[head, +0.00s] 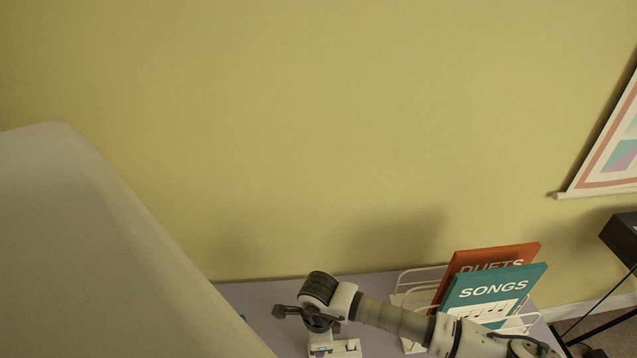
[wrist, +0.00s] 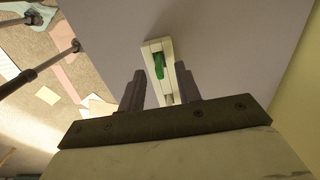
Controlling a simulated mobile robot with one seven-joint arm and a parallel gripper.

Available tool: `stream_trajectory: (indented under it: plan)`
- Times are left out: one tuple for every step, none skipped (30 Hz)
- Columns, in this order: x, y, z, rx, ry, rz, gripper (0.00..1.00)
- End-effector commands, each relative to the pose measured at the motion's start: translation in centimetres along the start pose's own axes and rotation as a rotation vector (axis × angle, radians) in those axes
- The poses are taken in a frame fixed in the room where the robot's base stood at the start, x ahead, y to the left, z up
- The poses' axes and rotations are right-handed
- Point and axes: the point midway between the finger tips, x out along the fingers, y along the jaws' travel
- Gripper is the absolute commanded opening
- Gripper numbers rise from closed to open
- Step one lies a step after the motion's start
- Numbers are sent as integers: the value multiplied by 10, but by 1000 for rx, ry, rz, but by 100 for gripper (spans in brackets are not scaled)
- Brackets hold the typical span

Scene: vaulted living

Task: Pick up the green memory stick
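The green memory stick (wrist: 159,66) shows in the wrist view, lying in a narrow white holder (wrist: 152,45) on the tabletop. My gripper (wrist: 160,73) is open, with one dark finger on each side of the holder. The stick lies in line with the gap between the fingertips; I cannot tell how far below them it is. A small greyish piece shows at the near end of the holder. In the head view the stick cannot be made out; my wrist hangs over the table, above a small white object (head: 347,347) at the bottom edge.
On the table (head: 255,297), a white wire rack (head: 415,279) holds an orange "DUETS" book (head: 500,255) and a teal "SONGS" book (head: 490,290), close to my forearm. A large beige shape (head: 90,240) blocks the left. The yellow wall stands behind.

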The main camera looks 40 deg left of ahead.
Motion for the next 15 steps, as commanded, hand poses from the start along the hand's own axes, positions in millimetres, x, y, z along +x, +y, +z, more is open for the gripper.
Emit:
stream_trajectory:
  plan:
    - [3,2,2,2,-2,3,34]
    - [9,1,2,4,-2,4,34]
    - [14,1,1,4,-2,2,34]
    - [18,1,1,3,-2,2,34]
    - [20,1,1,3,-2,2,34]
    - [23,1,1,3,-1,1,34]
    - [24,0,1,2,0,0,34]
    - [25,0,0,2,0,0,34]
    - [26,0,0,2,0,0,34]
    - [26,0,0,2,0,-1,34]
    - [26,0,0,2,0,-1,34]
    - [26,0,0,1,0,-1,34]
    - [26,0,0,1,0,-1,34]
    - [26,0,0,1,0,-1,34]
    - [26,0,0,1,0,-1,28]
